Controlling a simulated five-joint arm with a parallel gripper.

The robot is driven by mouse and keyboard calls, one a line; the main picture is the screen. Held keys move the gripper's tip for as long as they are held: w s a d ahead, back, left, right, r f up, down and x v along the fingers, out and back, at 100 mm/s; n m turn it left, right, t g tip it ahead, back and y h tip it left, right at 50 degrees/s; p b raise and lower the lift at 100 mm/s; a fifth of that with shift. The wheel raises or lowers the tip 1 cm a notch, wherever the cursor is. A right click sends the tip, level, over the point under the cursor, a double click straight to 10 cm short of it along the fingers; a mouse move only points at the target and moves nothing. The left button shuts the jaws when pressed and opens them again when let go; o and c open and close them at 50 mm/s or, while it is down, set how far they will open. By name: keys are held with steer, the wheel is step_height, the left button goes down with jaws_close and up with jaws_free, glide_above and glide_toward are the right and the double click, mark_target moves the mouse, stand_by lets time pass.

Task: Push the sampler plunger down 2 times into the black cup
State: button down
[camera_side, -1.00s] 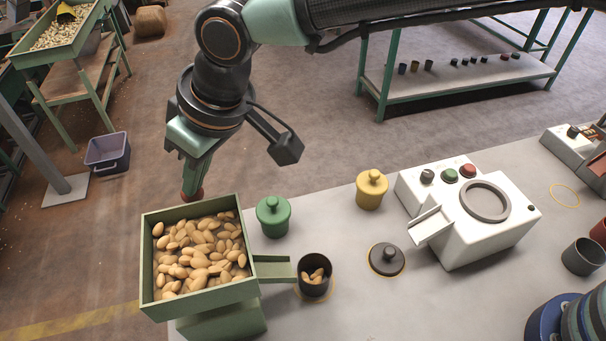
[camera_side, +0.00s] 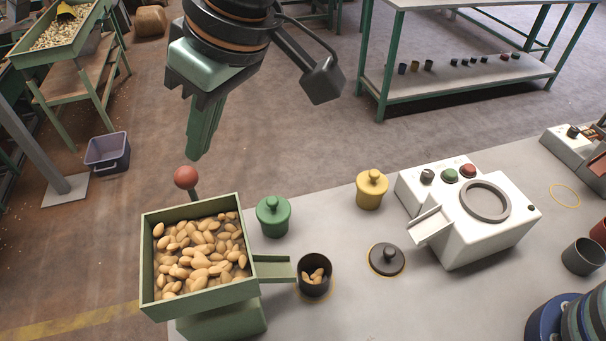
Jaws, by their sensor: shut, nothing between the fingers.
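The sampler is a green hopper (camera_side: 198,304) full of nuts at the table's left end. Its plunger shows as a red ball knob (camera_side: 185,177) on a short dark stem, standing up behind the hopper's back rim. The black cup (camera_side: 314,284) stands under the end of the hopper's green chute (camera_side: 273,267) and has several nuts in it. My gripper (camera_side: 200,150) is shut and empty, pointing down above the knob and a little to its right, apart from it.
A green lidded jar (camera_side: 273,216) and a yellow one (camera_side: 371,190) stand behind the cup. A black lid (camera_side: 386,259) lies to its right. A white machine (camera_side: 470,212) with buttons and a spout stands further right. Bare tabletop lies in front of the lid.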

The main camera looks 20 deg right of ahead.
steer(key=v, duration=0.5)
steer(key=shift+s+a+r, duration=0.15)
steer(key=shift+s+r, duration=0.05)
steer(key=shift+r, duration=0.05)
steer(key=shift+w, duration=0.1)
stand_by(0.6)
steer(key=shift+w+a+r+n, duration=0.6)
steer(key=shift+w+r+n, duration=0.2)
steer(key=shift+w+r, duration=0.15)
steer(key=shift+w+a+r+n, duration=0.65)
steer(key=shift+w+r+n, duration=0.15)
steer(key=shift+w+r, duration=0.15)
